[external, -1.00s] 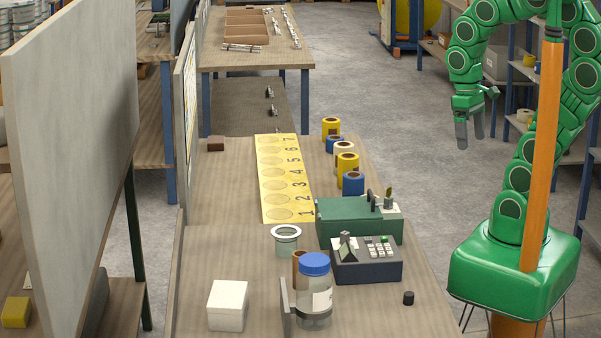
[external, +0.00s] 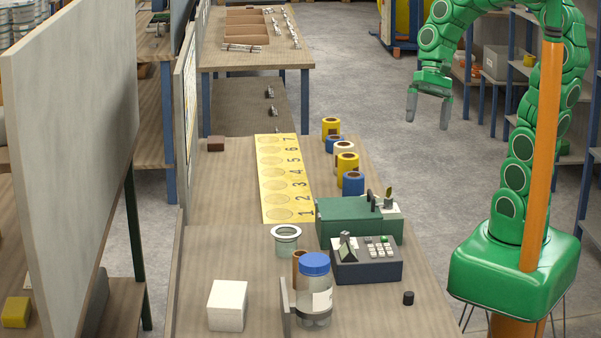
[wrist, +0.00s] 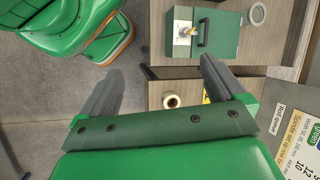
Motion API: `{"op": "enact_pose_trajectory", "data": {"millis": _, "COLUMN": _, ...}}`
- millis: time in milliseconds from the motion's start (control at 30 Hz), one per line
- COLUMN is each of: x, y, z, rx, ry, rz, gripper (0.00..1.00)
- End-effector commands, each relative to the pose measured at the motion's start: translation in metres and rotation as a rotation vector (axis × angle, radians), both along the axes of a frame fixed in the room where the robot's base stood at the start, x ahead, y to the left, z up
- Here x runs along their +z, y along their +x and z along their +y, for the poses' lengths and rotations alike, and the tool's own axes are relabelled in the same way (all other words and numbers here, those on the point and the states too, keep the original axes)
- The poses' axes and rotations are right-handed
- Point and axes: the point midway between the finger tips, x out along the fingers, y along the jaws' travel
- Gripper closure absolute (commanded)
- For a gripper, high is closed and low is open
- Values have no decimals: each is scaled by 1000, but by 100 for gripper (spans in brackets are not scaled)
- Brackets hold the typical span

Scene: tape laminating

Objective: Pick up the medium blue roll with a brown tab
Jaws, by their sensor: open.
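Several rolls stand in a row along the right side of the workbench. Two are blue: a nearer blue roll (external: 353,184) beside the green box, and a farther blue roll (external: 335,146) partly hidden by a cream roll (external: 344,150). A yellow roll (external: 347,164) and a far yellow roll (external: 331,127) stand among them. I cannot make out a brown tab on either blue roll. My gripper (external: 428,116) is open and empty, pointing down over the floor, right of the bench and apart from every roll. Its spread fingers (wrist: 162,68) also show in the wrist view.
A yellow numbered mat (external: 285,180) lies left of the rolls. A green box (external: 345,222) with a handle, a dark keypad device (external: 366,261) and a blue-lidded jar (external: 314,292) stand nearer. The floor between bench and base is clear.

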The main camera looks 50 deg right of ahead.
Motion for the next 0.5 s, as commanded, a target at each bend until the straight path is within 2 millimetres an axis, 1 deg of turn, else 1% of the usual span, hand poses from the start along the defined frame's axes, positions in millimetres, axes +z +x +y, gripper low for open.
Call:
{"op": "enact_pose_trajectory", "data": {"millis": 33, "x": 0, "y": 13, "z": 1, "rx": -64, "ry": 41, "rz": 18, "gripper": 3}}
{"op": "enact_pose_trajectory", "data": {"millis": 167, "x": 2, "y": 47, "z": 2, "rx": -234, "ry": 141, "rz": 64, "gripper": 3}}
{"op": "enact_pose_trajectory", "data": {"millis": 267, "x": 5, "y": 74, "z": -1, "rx": -370, "ry": 221, "rz": 102, "gripper": 3}}
{"op": "enact_pose_trajectory", "data": {"millis": 367, "x": 7, "y": 101, "z": -9, "rx": -506, "ry": 300, "rz": 148, "gripper": 3}}
{"op": "enact_pose_trajectory", "data": {"millis": 500, "x": 9, "y": 139, "z": -27, "rx": -698, "ry": 418, "rz": 221, "gripper": 3}}
